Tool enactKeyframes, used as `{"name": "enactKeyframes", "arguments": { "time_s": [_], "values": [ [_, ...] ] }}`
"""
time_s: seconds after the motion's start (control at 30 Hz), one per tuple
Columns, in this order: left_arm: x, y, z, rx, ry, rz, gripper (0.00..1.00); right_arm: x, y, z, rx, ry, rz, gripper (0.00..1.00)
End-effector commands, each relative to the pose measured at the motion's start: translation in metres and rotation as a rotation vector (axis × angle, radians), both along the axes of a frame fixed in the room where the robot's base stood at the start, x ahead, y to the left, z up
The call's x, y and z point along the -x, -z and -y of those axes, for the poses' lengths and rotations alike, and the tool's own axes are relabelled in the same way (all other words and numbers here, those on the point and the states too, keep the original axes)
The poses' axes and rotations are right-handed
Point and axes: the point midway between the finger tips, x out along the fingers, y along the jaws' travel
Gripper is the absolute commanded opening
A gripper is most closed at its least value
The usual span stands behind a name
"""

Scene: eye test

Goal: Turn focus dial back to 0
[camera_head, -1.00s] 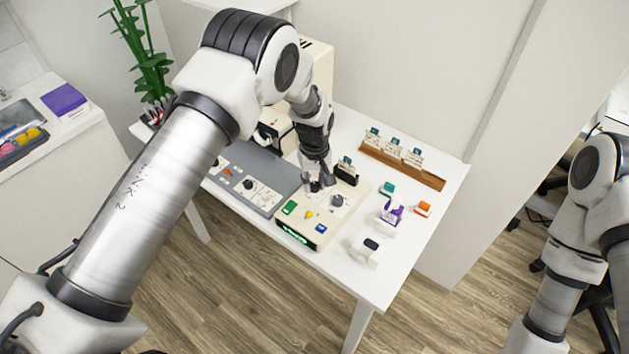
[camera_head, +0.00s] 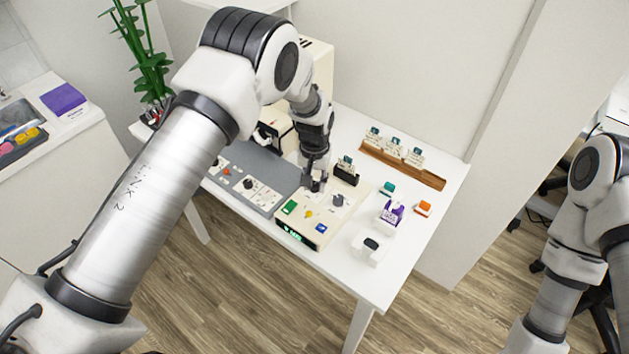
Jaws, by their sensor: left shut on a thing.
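A cream control box (camera_head: 322,222) stands on the white table with a green display on its front edge. Its top has a dark dial (camera_head: 337,200) on the right and green, yellow and blue buttons. My left gripper (camera_head: 314,186) points down at the back left of the box's top, left of that dial. It is shut on a small knob-like dial there, which its fingers mostly hide. The dial's marks and reading are too small to tell, and I cannot read which dial is labelled focus. Only links of my right arm show at the right edge.
A grey panel (camera_head: 262,193) with another dial (camera_head: 249,184) adjoins the box on the left. A wooden rack (camera_head: 430,179), a purple-and-white item (camera_head: 390,212) and small blocks stand to the right.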

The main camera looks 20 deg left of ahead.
Motion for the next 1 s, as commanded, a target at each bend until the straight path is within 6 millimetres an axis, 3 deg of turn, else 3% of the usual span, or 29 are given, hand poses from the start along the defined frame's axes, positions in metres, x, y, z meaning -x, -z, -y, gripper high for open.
{"name": "enactKeyframes", "arguments": {
  "time_s": [0.4,0.93,0.97,1.0],
  "values": [
    [0.0022,0.0033,0.0005,0.0,0.213,-0.006,0.0,0.0,0.0008,0.0,0.0,0.0,0.0,0.54],
    [0.0026,0.0038,0.0007,0.0,0.242,-0.007,0.0,0.0001,0.0008,0.0,0.0,0.0,0.0,0.54],
    [0.0026,0.0038,0.0007,0.0,0.242,-0.007,0.35,0.0,0.0008,0.0,0.0,0.0,0.0,0.54],
    [0.0026,0.0036,0.0007,0.0,0.242,-0.007,0.5,0.0,0.0008,0.0,0.0,0.0,0.0,0.54]
  ]
}}
